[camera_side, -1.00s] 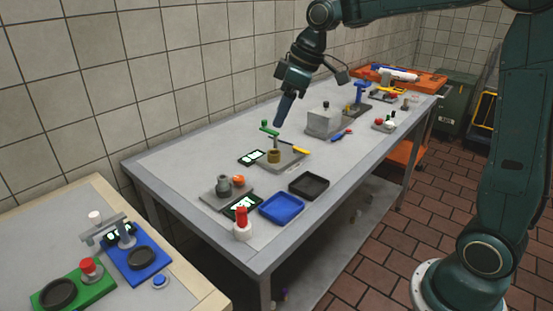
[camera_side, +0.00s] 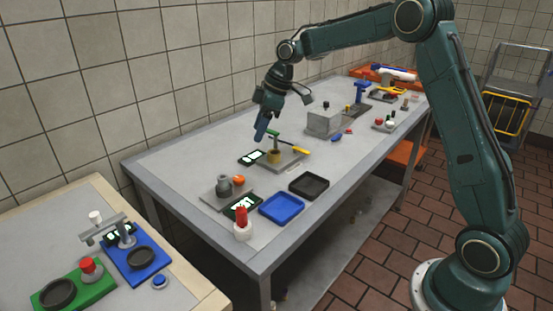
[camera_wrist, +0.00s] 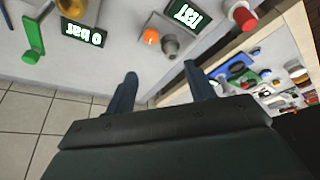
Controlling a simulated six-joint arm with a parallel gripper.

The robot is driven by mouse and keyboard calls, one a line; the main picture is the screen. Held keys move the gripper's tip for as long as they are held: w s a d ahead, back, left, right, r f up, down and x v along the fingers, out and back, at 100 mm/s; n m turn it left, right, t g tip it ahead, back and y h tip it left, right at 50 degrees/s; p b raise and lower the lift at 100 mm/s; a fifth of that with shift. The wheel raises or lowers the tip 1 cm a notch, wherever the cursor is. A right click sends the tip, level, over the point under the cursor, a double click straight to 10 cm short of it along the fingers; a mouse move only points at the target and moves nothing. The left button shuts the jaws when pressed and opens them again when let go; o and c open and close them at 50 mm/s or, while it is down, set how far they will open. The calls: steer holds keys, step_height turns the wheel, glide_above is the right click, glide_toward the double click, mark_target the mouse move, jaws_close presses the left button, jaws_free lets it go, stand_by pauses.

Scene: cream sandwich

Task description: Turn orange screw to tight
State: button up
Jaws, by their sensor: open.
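The orange screw (camera_side: 238,180) sits beside a dark grey fitting (camera_side: 223,187) on a small grey plate near the front left of the long table. In the wrist view, the orange screw (camera_wrist: 151,35) and the grey fitting (camera_wrist: 170,45) lie beyond the fingertips. My gripper (camera_side: 261,130) is above the table, behind and to the right of the screw in the side view, apart from it. Its two fingers are spread with nothing between them in the wrist view (camera_wrist: 160,72). A lit display (camera_side: 242,207) stands by the plate; its text is upside down in the wrist view.
A blue tray (camera_side: 282,207), a black tray (camera_side: 309,184) and a red-topped white post (camera_side: 242,225) are near the screw. The tiled wall is behind.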

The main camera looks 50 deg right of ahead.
mark_target(239, 178)
steer(key=shift+n, duration=0.3)
steer(key=w+f, duration=0.1)
steer(key=w+d+f, duration=0.1)
steer(key=f, duration=0.1)
steer(key=shift+w+d+f, duration=0.15)
steer(key=shift+w+f, duration=0.05)
steer(key=shift+f, duration=0.05)
steer(key=x, duration=1.3)
steer(key=shift+a+f, duration=0.3)
steer(key=shift+a, duration=0.05)
steer(key=shift+c, duration=0.4)
steer(key=c, duration=0.9)
steer(key=shift+a+m+t, duration=0.1)
steer(key=shift+m+t, duration=0.2)
steer(key=shift+m, duration=1.2)
